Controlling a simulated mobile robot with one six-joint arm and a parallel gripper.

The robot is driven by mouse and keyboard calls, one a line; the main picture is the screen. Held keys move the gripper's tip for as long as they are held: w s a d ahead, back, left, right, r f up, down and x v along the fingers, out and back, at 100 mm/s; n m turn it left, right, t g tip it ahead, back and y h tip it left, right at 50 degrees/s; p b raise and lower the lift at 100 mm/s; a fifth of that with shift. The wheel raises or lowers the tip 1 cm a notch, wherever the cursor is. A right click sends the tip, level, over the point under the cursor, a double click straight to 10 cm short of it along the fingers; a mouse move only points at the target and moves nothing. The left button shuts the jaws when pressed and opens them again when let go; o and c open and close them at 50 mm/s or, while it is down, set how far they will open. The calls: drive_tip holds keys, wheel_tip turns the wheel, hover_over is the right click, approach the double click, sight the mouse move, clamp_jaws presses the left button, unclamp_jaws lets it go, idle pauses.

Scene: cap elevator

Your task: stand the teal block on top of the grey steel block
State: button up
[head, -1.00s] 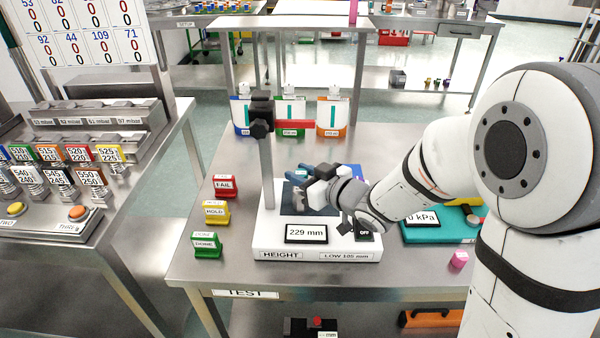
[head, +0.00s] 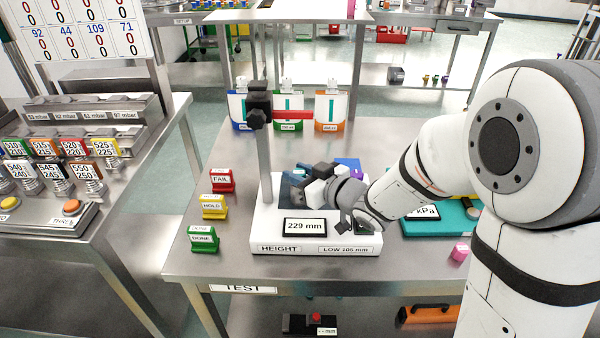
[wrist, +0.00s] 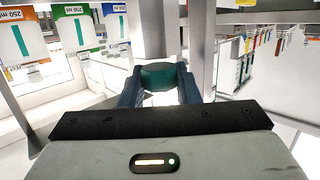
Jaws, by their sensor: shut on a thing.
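My gripper (head: 297,173) is over the white base of the height gauge (head: 268,232), near its dark pad. In the wrist view its two blue fingers (wrist: 159,84) are shut on the teal block (wrist: 158,74), which shows as a short dark teal round-sided piece. The gauge display reads 229 mm.
The gauge's post (head: 264,165) and red arm (head: 294,115) stand close by my gripper. Several labelled pouches (head: 285,110) stand behind. FAIL (head: 221,181), HOLD and DONE markers stand left. A teal device (head: 430,222) and pink block (head: 459,251) are right.

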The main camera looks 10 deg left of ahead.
drive_tip(key=shift+f+b, duration=0.5)
drive_tip(key=shift+f, duration=0.1)
drive_tip(key=o, duration=1.1)
drive_tip(key=v, duration=0.7)
drive_tip(key=shift+s+d+r+p, duration=0.1)
drive_tip(key=shift+s+d+p, duration=0.15)
drive_tip(key=shift+d+p, duration=0.1)
